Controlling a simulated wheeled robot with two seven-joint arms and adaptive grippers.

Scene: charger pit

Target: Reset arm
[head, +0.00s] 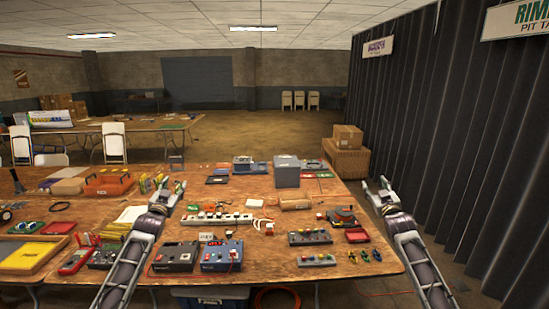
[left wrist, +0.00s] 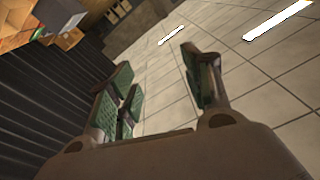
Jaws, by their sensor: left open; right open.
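My left gripper (head: 172,188) is raised over the middle of the wooden table in the head view, pointing up and away, open and empty. The left wrist view shows its green-padded fingers (left wrist: 160,88) spread apart with nothing between them, the ceiling behind. My right gripper (head: 380,187) is at the table's right end, beside the dark curtain, open with nothing visible in it. Both arms come up from the bottom of the head view, with the left forearm crossing in front of part of the tabletop.
The table (head: 340,262) holds a white power strip (head: 216,219), two dark boxes with controls (head: 221,256), a grey box (head: 286,171) and an orange toolbox (head: 108,184). A dark curtain (head: 440,120) runs along the right.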

